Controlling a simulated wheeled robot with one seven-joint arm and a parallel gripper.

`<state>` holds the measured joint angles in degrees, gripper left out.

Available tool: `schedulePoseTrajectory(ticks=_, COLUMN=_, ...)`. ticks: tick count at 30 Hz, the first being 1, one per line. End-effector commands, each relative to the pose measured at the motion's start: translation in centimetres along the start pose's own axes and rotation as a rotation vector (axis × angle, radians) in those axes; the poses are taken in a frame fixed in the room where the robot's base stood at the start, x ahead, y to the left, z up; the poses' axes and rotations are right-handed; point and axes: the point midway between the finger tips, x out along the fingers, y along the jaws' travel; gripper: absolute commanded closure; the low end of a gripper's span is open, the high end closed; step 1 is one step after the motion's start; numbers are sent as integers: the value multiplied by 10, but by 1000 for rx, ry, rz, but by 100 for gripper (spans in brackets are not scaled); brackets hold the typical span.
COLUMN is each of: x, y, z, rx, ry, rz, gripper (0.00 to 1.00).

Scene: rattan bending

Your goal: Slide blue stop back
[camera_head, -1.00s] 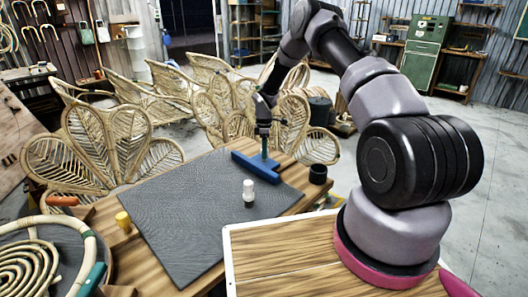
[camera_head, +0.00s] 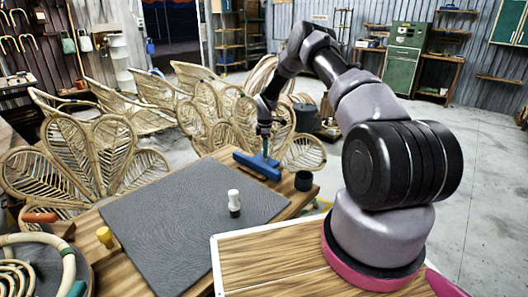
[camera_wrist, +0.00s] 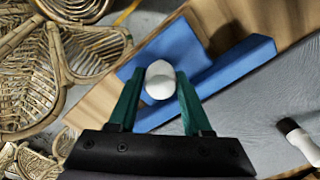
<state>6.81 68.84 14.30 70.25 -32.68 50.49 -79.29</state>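The blue stop (camera_head: 258,164) is a long bar lying at the far right edge of the dark grey mat (camera_head: 170,235), on the wooden bench top. In the wrist view the blue stop (camera_wrist: 235,68) runs slantwise, with a wider blue part at left. A rounded white knob (camera_wrist: 160,80) stands over it. My gripper (camera_head: 265,135) is above the stop; its green fingers (camera_wrist: 160,90) lie on both sides of the knob and seem to press on it. The contact lower down is hidden.
A white and black peg (camera_head: 234,203) stands on the mat. A dark cup (camera_head: 303,180) is right of the stop, near the bench edge. A yellow peg (camera_head: 105,236) and an orange handle (camera_head: 39,217) are at left. Rattan chair frames (camera_head: 110,150) crowd behind the bench.

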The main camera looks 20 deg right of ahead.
Motion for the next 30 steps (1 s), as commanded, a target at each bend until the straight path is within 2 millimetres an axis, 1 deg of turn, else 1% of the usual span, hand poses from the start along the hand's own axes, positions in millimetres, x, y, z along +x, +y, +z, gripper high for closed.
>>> schedulePoseTrajectory(ticks=1, x=-3, y=5, z=4, rx=1, ry=-3, rz=12, gripper=34)
schedulePoseTrajectory(ticks=2, x=-3, y=5, z=4, rx=2, ry=-3, rz=11, gripper=23)
schedulePoseTrajectory(ticks=11, x=-2, y=2, z=3, rx=2, ry=-2, rz=6, gripper=23)
schedulePoseTrajectory(ticks=14, x=-7, y=3, z=2, rx=2, ry=-2, rz=6, gripper=23)
schedulePoseTrajectory(ticks=17, x=-21, y=3, z=3, rx=2, ry=-2, rz=8, gripper=23)
schedulePoseTrajectory(ticks=25, x=-75, y=3, z=3, rx=2, ry=-2, rz=9, gripper=23)
schedulePoseTrajectory(ticks=30, x=-99, y=3, z=3, rx=3, ry=-2, rz=8, gripper=23)
